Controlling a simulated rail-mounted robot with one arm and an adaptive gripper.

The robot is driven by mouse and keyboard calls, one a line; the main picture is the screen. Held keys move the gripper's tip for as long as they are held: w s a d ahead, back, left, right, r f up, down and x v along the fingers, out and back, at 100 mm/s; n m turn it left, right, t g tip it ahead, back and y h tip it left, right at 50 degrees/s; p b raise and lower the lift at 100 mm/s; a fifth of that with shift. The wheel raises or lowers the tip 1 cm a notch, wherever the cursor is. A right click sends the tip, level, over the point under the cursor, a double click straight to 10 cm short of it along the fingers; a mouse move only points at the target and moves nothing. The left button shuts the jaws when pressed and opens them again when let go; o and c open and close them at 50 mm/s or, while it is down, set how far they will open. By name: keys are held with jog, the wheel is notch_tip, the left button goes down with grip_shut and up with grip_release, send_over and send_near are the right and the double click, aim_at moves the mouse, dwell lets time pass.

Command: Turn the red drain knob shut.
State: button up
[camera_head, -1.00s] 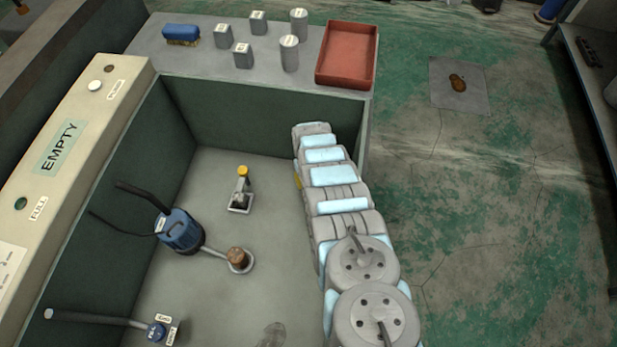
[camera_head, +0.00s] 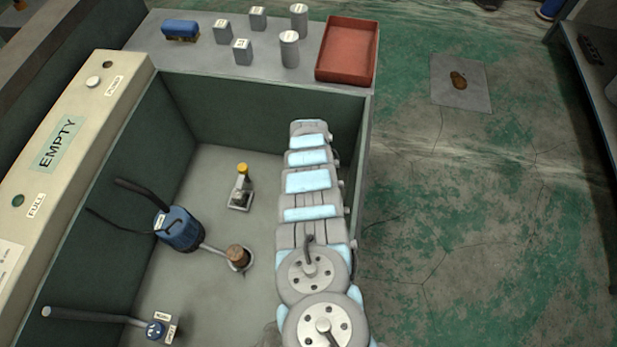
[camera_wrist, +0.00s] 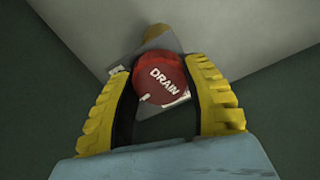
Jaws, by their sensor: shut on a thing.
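The red drain knob (camera_wrist: 161,78) shows in the wrist view, round, with the word DRAIN on its face and a small white mark near its lower left edge. My gripper (camera_wrist: 165,86) has its two yellow, ridged fingers on either side of the knob, closed on it. A dark gap lies between the fingers below the knob. In the head view the knob and my fingers are hidden behind my arm at the right side of the tank.
The tank (camera_head: 283,98) has dark green walls. Inside stand a blue pump (camera_head: 180,230), a yellow-topped fitting (camera_head: 241,185), a brown-capped port (camera_head: 238,257) and a blue valve (camera_head: 156,330). A red tray (camera_head: 347,50) and several grey weights are on the back ledge.

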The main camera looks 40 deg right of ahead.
jog(key=shift+m+b, duration=0.35)
jog(key=shift+m, duration=0.75)
jog(key=o, duration=1.2)
jog(key=shift+o, duration=0.2)
jog(key=shift+r, duration=0.1)
jog(key=shift+w+d+r, duration=0.1)
jog(key=shift+d+r, duration=0.05)
jog(key=shift+r, duration=1.55)
notch_tip(320, 180, up, 8)
jog(key=shift+r, duration=0.2)
